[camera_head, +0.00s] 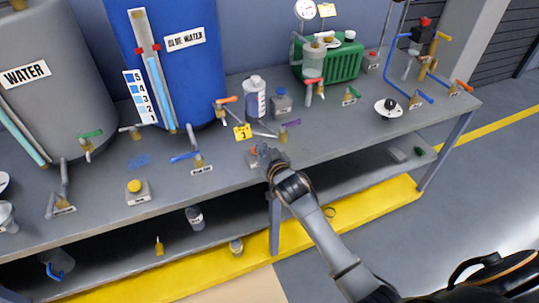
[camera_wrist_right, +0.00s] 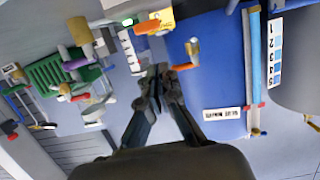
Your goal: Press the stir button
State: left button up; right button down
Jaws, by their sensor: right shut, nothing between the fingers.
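My right gripper (camera_head: 264,152) reaches over the front part of the workbench from below, its fingers together and empty. In the head view it partly covers a small box with an orange-red top (camera_head: 254,156), close to its fingertips; whether they touch I cannot tell. Other button-like boxes are a yellow-topped one (camera_head: 135,187), a blue-topped one (camera_head: 281,92) and a red-topped one (camera_head: 372,54). I cannot read which is the stir button. In the wrist view the shut right fingertips (camera_wrist_right: 159,74) point toward the bench. My left gripper is not in view.
The workbench (camera_head: 105,185) carries a grey water tank (camera_head: 45,90), a blue tank (camera_head: 195,75), a labelled bottle (camera_head: 255,100) and a green ribbed unit (camera_head: 345,62). Valves with coloured handles stand around the gripper. A lower shelf holds small items.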

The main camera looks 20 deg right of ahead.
jog(key=v, duration=0.7)
jog(key=shift+r+b, duration=0.15)
jog(key=shift+b, duration=0.25)
jog(key=shift+s, duration=0.15)
jog(key=s+f+g, duration=0.3)
jog(key=s+f, duration=0.3)
jog(key=f, duration=0.6)
jog(key=s+f+n+g, duration=0.15)
jog(key=s+f, duration=0.45)
jog(key=f, duration=0.6)
jog(key=s+f+g, duration=0.3)
jog(key=s+f, duration=0.3)
jog(key=f, duration=0.6)
jog(key=s+d+f+g, duration=0.1)
jog(key=s+f, duration=0.4)
jog(key=s, duration=0.5)
jog(key=s+d+f+g, duration=0.1)
jog(key=s+f+g, duration=0.2)
jog(key=s, duration=0.8)
jog(key=s+d+f+g, duration=0.1)
jog(key=s+f+g, duration=0.2)
jog(key=s+f, duration=0.5)
jog(key=s, duration=0.3)
jog(key=shift+h, duration=0.3)
jog(key=shift+d+n, duration=0.1)
jog(key=shift+n, duration=0.15)
